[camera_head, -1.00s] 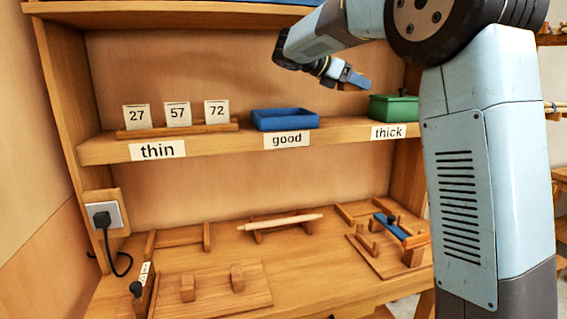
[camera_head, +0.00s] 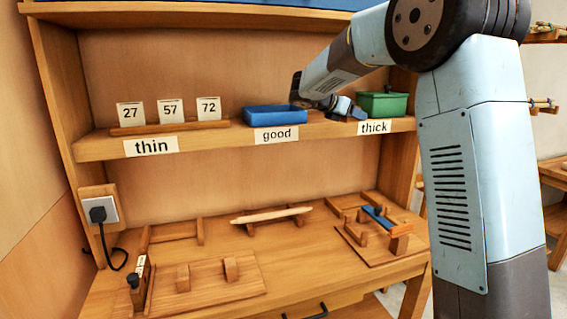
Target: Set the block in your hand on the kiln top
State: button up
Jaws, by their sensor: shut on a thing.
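My gripper (camera_head: 350,110) is at the shelf, between a blue tray and a green box. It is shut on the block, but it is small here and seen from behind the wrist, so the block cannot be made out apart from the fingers. Whether it touches the shelf cannot be told. No kiln can be recognised in this view.
The shelf (camera_head: 215,140) holds number cards (camera_head: 170,111) above "thin", the blue tray (camera_head: 262,116) above "good" and the green box (camera_head: 383,106) above "thick". Wooden fixtures and a pale rod (camera_head: 272,215) lie on the bench (camera_head: 220,245) below. A plug (camera_head: 98,213) sits at left.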

notch_tip(320, 180, down, 18)
jog(key=w+d+r+n+t+y, duration=0.1)
jog(key=w+d+n+t+y, duration=0.1)
jog(key=n+t+y, duration=0.25)
jog(key=s+f+n+y, duration=0.1)
jog(key=s+f+n, duration=0.1)
jog(key=f, duration=0.6)
jog(key=s+f+n+t+y, duration=0.1)
jog(key=s+f, duration=0.3)
jog(key=f, duration=0.4)
jog(key=shift+a+n+y, duration=0.35)
jog(key=shift+a+y, duration=0.05)
jog(key=shift+y, duration=0.05)
